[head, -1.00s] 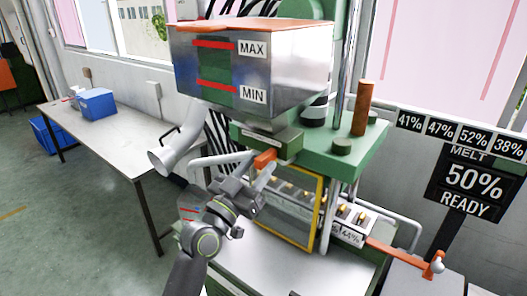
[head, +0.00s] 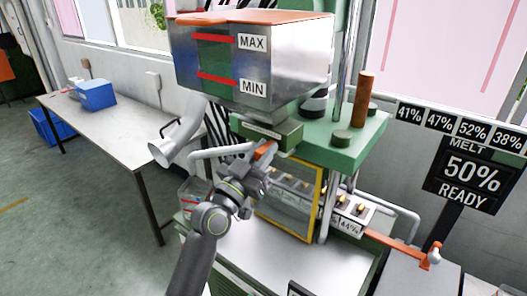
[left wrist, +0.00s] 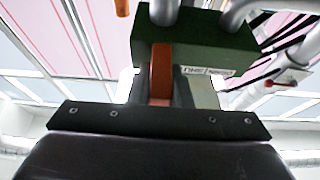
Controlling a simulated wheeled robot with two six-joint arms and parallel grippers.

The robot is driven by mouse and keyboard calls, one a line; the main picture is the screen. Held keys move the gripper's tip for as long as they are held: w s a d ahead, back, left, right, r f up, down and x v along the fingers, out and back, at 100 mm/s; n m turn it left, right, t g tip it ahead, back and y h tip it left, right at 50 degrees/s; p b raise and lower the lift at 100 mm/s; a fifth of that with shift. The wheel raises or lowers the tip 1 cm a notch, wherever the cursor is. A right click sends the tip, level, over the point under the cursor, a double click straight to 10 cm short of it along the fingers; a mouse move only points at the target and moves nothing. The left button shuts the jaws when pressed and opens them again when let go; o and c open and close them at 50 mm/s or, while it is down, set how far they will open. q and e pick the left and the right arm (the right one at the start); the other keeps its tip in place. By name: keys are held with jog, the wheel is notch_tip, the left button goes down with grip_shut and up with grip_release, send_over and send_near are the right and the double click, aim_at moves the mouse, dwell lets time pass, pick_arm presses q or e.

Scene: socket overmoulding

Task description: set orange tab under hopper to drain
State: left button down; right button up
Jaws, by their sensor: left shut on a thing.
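The hopper (head: 292,75) is a shiny metal box with an orange lid, a green sight window and MAX and MIN labels. Under it is a green block (head: 284,132), which also shows in the left wrist view (left wrist: 205,58). The orange tab (head: 264,149) sticks out at this block's lower front. My left gripper (head: 263,166) is at the tab, just below the block. In the left wrist view the tab (left wrist: 161,68) stands between the fingers, which are shut on it. The tab's far end is hidden. My right gripper is not in view.
A yellow-framed guard (head: 318,205) stands close to the right of my gripper, with metal pipes around. A screen (head: 468,180) reads MELT 50% READY. A table (head: 120,130) with a blue bin (head: 97,96) is at left. A second orange lever (head: 395,247) is at lower right.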

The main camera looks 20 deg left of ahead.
aim_at(251, 131)
pick_arm(q)
jog(key=shift+a, duration=0.1)
jog(key=a+b, duration=0.1)
jog(key=a, duration=0.1)
jog(key=w+a+b, duration=0.1)
jog(key=a, duration=0.1)
jog(key=w+a+b, duration=0.1)
jog(key=a, duration=0.1)
jog(key=shift+w+a+f, duration=0.2)
jog(key=shift+a, duration=0.05)
jog(key=shift+w+a+r, duration=0.15)
jog(key=shift+w+a, duration=0.1)
jog(key=shift+a, duration=0.3)
jog(key=shift+d+r, duration=0.1)
jog(key=shift+r, duration=0.05)
